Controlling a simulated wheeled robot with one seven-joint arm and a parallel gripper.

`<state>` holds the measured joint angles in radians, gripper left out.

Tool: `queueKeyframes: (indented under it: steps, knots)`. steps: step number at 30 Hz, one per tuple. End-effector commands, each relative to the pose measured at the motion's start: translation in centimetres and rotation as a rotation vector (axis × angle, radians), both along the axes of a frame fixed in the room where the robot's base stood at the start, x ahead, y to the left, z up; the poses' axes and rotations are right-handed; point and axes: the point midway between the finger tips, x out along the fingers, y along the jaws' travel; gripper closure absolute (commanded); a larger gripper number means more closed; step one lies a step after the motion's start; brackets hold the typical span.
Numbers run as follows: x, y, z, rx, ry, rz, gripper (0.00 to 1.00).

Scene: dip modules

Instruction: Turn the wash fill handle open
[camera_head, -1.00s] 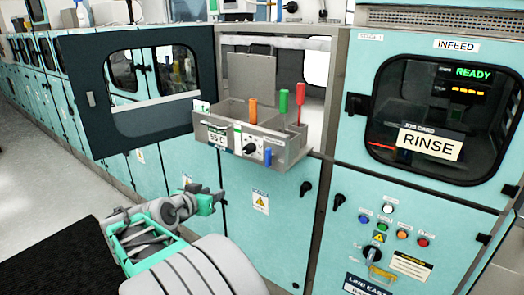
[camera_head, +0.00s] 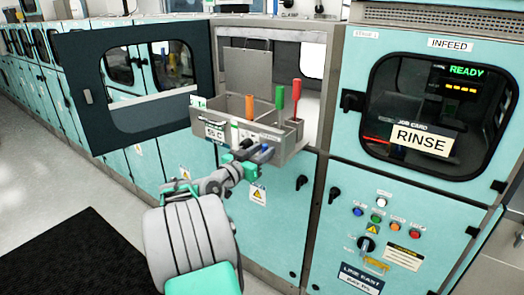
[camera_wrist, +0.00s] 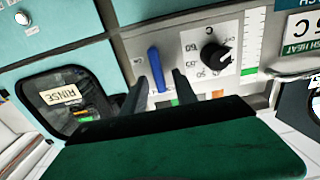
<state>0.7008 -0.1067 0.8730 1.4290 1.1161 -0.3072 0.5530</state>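A blue lever handle (camera_wrist: 155,68) sits on the front panel of the grey pulled-out tank module (camera_head: 295,147). It is the likely wash fill handle, but its label is not readable. In the wrist view it appears upright between the dark fingers of my gripper (camera_wrist: 161,82), near their tips. The fingers are apart, and I cannot tell whether either touches the lever. In the head view my gripper (camera_head: 254,151) is at the module's front face, and the lever (camera_head: 267,149) is partly hidden there. A black round dial (camera_wrist: 215,56) is beside the lever.
Orange (camera_head: 249,107), green (camera_head: 280,97) and red (camera_head: 297,98) upright handles stand in the module. An open dark-framed door (camera_head: 75,100) is at its left. The infeed panel (camera_head: 350,130) with buttons and a RINSE card is at right.

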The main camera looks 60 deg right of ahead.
Motion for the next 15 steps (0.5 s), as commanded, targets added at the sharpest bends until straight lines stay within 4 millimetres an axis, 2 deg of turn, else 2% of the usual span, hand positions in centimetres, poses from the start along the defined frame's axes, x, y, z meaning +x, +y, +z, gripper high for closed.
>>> queueKeyframes:
  steps: [2, 12, 15]
  knots:
    - [0.01, 0.02, 0.0, 0.0, 0.0, 0.0, 0.72]
    - [0.03, 0.04, 0.0, 0.0, 0.0, 0.0, 1.0]
    - [0.03, 0.05, 0.0, 0.001, 0.0, 0.0, 1.0]
